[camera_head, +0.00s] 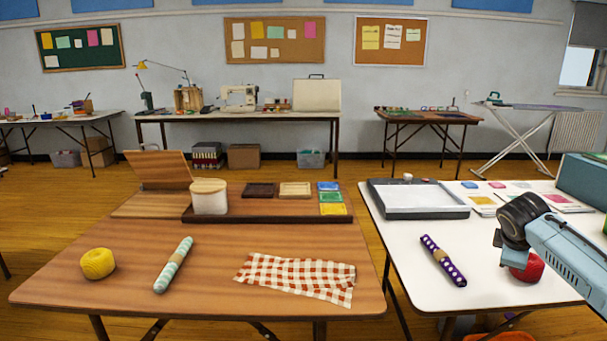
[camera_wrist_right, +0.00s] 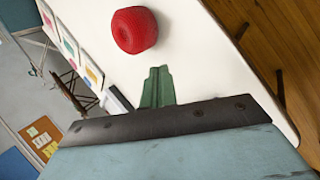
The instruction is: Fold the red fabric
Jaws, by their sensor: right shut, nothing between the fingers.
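The red-and-white checked fabric (camera_head: 297,276) lies spread on the front right part of the wooden table (camera_head: 110,250). It is roughly oblong and slanted, with creases and uneven edges. My right arm comes in from the right over the white table, well apart from the fabric. In the right wrist view my right gripper (camera_wrist_right: 158,72) is shut and empty, with its green fingers together and a red yarn ball (camera_wrist_right: 135,30) beyond the tips. The ball also shows partly hidden by my arm in the head view (camera_head: 530,268). My left gripper is not in view.
A mint patterned roll (camera_head: 173,265) and a yellow yarn ball (camera_head: 98,263) lie left of the fabric. A dark tray (camera_head: 265,214) with a white canister (camera_head: 209,197) stands behind it. A purple dotted roll (camera_head: 443,260) lies on the white table (camera_head: 420,285), across a gap.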

